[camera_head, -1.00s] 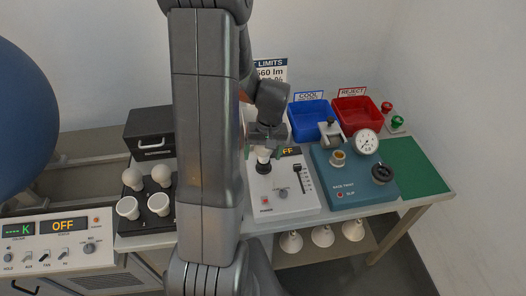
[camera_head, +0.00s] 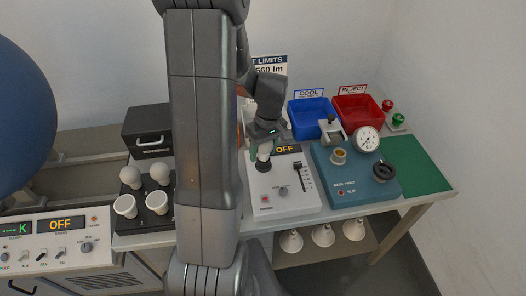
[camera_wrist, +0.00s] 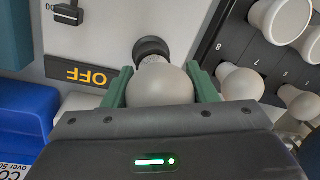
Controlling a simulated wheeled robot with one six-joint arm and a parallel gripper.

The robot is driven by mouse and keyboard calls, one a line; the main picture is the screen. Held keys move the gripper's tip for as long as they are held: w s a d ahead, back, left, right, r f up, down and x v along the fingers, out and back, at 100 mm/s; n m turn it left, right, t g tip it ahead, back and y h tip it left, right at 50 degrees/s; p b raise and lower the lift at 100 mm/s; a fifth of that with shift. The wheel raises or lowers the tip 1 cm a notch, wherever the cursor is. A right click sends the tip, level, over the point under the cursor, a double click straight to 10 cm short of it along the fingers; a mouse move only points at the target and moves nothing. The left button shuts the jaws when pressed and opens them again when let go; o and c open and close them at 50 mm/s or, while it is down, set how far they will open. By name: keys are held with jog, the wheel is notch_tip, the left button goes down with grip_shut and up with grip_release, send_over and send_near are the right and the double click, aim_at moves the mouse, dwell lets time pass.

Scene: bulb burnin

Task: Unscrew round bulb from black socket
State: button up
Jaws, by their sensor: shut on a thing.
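The round bulb (camera_wrist: 160,86) is white and sits between the two green fingers of my gripper (camera_wrist: 160,90) in the wrist view. Both fingers are against its sides. The black socket (camera_wrist: 151,47) shows just beyond the bulb's neck, on the white tester panel. In the head view my gripper (camera_head: 262,146) is over the white tester, with the bulb (camera_head: 264,152) partly hidden by it and the black socket (camera_head: 264,165) right below. Whether the bulb's base is still inside the socket cannot be told.
The white tester (camera_head: 285,200) has a slider, a knob and a display reading OFF. A black rack (camera_head: 146,218) with several bulbs stands left. A teal torque unit (camera_head: 355,178), a blue bin (camera_head: 312,118) and a red bin (camera_head: 357,112) are right. A green mat (camera_head: 415,165) is clear.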

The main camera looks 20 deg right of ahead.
jog(key=n, duration=0.5)
jog(key=shift+w+d+b, duration=0.1)
jog(key=shift+b, duration=0.25)
jog(key=n, duration=0.4)
jog(key=shift+g+h, duration=0.4)
jog(key=n, duration=0.3)
jog(key=shift+d+r+n, duration=0.1)
jog(key=shift+n, duration=0.3)
jog(key=n+h, duration=0.1)
jog(key=n, duration=0.3)
jog(key=shift+n, duration=0.4)
jog(key=o, duration=0.9)
jog(key=shift+c, duration=0.2)
